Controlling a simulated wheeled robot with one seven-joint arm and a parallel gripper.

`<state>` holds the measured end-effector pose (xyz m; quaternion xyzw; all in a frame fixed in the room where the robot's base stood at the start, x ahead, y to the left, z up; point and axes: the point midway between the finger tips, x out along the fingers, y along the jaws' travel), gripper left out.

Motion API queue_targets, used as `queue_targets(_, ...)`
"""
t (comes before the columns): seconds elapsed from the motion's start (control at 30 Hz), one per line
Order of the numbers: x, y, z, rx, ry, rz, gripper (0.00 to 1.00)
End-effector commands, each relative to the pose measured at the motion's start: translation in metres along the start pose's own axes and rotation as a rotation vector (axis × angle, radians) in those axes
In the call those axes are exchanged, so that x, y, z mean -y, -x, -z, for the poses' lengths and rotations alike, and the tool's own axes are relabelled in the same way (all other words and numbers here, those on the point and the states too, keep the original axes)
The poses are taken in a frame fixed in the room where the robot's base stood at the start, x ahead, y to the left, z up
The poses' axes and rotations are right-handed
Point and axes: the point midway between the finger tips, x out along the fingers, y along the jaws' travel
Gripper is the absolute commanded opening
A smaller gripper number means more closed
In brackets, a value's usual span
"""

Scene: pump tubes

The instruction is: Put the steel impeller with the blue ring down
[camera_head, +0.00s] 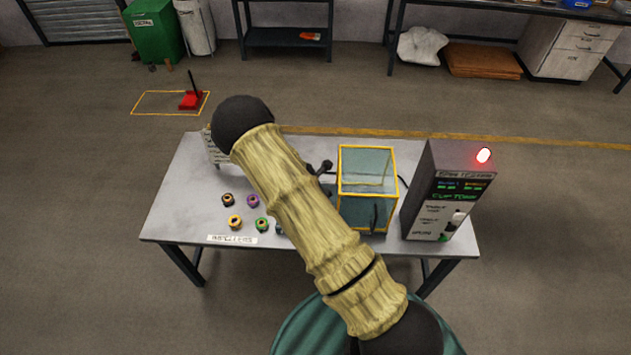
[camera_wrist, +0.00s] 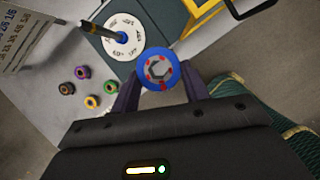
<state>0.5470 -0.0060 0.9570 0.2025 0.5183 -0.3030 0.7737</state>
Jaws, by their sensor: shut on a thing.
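The impeller with the blue ring (camera_wrist: 159,70) is between the fingers of my gripper (camera_wrist: 160,88) in the wrist view. Its blue ring faces the camera, with grey and red parts in the middle. My gripper is shut on it. A white dial-like disc with markings (camera_wrist: 124,37) lies just beyond it, on a dark base. I cannot tell how high the impeller is above the table. In the head view my arm hides the gripper and the held impeller.
Several other impellers stand on the table (camera_head: 180,215), including a purple one (camera_head: 253,200) and a green one (camera_head: 262,224), near a label (camera_head: 232,239). A yellow-framed clear box (camera_head: 368,190) and a control box with a red lamp (camera_head: 440,195) stand at the right.

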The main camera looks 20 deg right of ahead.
Motion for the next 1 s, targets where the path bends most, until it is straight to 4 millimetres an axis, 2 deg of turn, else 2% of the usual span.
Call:
queue_targets(0.27,0.007,0.003,0.0,-0.001,-0.367,0.148,0.12)
queue_targets(0.37,0.012,0.006,0.002,-0.001,-0.589,0.239,0.12)
queue_targets(0.7,0.031,0.026,0.024,-0.004,-1.599,0.662,0.12)
queue_targets(0.8,0.033,0.029,0.03,-0.002,-1.838,0.762,0.12)
queue_targets(0.93,0.033,0.022,0.039,0.0,-2.065,0.854,0.12)
queue_targets(1.0,0.033,0.009,0.047,0.003,-2.152,0.891,0.12)
